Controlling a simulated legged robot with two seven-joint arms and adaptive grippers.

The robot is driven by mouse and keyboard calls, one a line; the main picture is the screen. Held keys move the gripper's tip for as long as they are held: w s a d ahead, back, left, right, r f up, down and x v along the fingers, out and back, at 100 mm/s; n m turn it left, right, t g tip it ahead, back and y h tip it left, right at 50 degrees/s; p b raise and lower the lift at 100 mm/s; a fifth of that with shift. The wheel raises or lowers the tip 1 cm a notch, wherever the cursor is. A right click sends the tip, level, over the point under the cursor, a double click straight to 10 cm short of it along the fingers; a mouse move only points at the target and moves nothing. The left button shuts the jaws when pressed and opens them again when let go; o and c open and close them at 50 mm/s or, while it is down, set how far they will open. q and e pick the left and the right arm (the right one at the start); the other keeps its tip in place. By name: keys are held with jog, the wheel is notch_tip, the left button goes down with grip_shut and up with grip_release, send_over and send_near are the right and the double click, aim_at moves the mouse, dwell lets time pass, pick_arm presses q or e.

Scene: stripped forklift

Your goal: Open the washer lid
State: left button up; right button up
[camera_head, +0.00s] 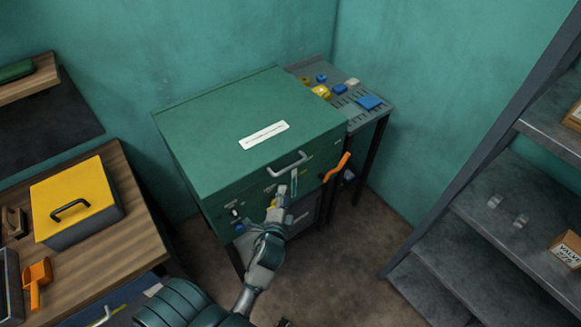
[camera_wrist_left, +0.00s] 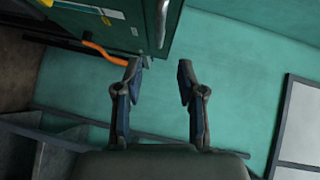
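The washer is a green box on a stand, and its flat green lid (camera_head: 225,105) is down, with a white label on top. A grey bar handle (camera_head: 288,165) is on the lid's front edge. The handle also shows at the top of the left wrist view (camera_wrist_left: 161,22). My left gripper (camera_head: 282,190) is just below and in front of the handle in the head view. In the left wrist view, its two fingers (camera_wrist_left: 159,70) are apart with nothing between them, and the handle is beyond the tips, not touching. My right gripper is not in view.
An orange lever (camera_head: 337,167) sticks out at the washer's right front. A grey side table (camera_head: 378,112) with small items adjoins it. A wooden bench with a yellow-lidded box (camera_head: 73,198) is at left, and grey shelves (camera_head: 475,220) are at right.

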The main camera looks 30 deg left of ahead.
aim_at(292, 167)
pick_arm(q)
jog(key=x, duration=1.3)
jog(key=shift+w+d+f, duration=0.1)
jog(key=shift+w+f, duration=0.05)
jog(key=shift+w, duration=0.3)
jog(key=shift+w+a+f, duration=0.15)
jog(key=shift+w+a, duration=0.1)
jog(key=shift+w, duration=0.1)
jog(key=shift+d, duration=0.1)
jog(key=shift+c, duration=0.6)
jog(key=shift+d, duration=0.15)
grip_shut()
